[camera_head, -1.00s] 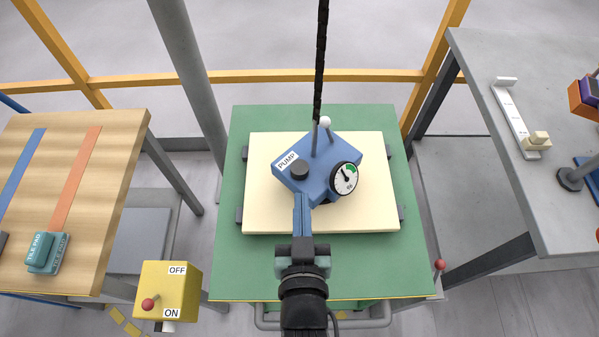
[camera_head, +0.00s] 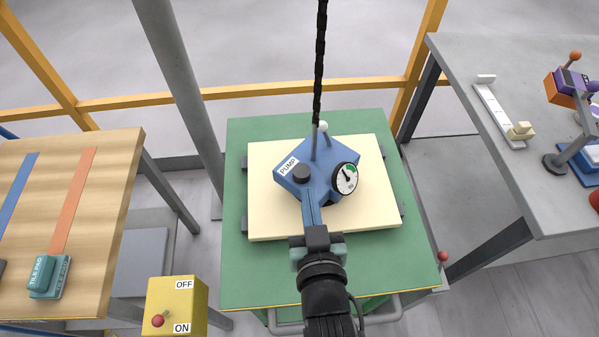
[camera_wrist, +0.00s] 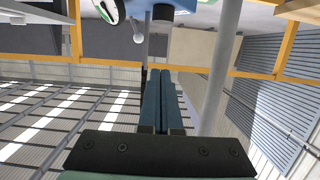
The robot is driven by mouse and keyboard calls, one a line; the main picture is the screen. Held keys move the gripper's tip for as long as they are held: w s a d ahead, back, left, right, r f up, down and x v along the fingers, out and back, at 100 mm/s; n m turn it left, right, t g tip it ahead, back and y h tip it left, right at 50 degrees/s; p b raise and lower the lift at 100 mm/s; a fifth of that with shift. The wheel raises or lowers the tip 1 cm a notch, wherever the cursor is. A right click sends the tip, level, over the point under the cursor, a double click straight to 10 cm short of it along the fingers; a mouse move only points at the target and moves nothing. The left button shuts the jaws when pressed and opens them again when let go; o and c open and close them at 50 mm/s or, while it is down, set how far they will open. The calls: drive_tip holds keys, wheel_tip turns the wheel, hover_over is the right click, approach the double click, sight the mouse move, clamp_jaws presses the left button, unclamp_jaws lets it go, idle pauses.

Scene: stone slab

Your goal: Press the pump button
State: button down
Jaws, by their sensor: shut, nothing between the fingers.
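The blue pump (camera_head: 330,185) sits on a cream slab on the green table. It has a "PUMP" label, a round black button (camera_head: 302,173) on its top and a white dial gauge (camera_head: 345,178) at its right. My gripper (camera_head: 308,192) is shut and empty, its fingers pointing at the pump from the near side. In the head view its tips appear just below the button; whether they touch the pump is unclear. In the wrist view the shut fingers (camera_wrist: 160,74) lie side by side, with part of the gauge (camera_wrist: 104,8) at the top edge.
A lever with a white ball (camera_head: 322,127) and a dark hose (camera_head: 319,60) rise behind the button. The cream slab (camera_head: 375,215) lies on the green table (camera_head: 245,280). A yellow ON/OFF box (camera_head: 190,300) stands lower left. Wooden and grey tables flank both sides.

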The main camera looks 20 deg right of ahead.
hover_over(302, 177)
drive_tip(key=s, duration=0.1)
drive_tip(key=shift+s+a+f+p, duration=0.1)
drive_tip(key=shift+f+p, duration=0.05)
drive_tip(key=shift+f, duration=0.4)
drive_tip(key=shift+a+f+p, duration=0.1)
drive_tip(key=shift+f+p, duration=0.05)
drive_tip(key=shift+f, duration=0.35)
drive_tip(key=f, duration=0.3)
drive_tip(key=shift+w+d+f, duration=0.15)
drive_tip(key=shift+w, duration=0.15)
drive_tip(key=shift+f, duration=0.5)
drive_tip(key=shift+f+b, duration=0.95)
drive_tip(key=shift+f, duration=0.05)
wheel_tip(302, 177, up, 5)
drive_tip(key=p, duration=0.3)
drive_tip(key=shift+w+p, duration=0.1)
drive_tip(key=shift+p, duration=0.3)
drive_tip(key=b+v, duration=0.1)
drive_tip(key=v, duration=0.9)
drive_tip(key=shift+f, duration=0.3)
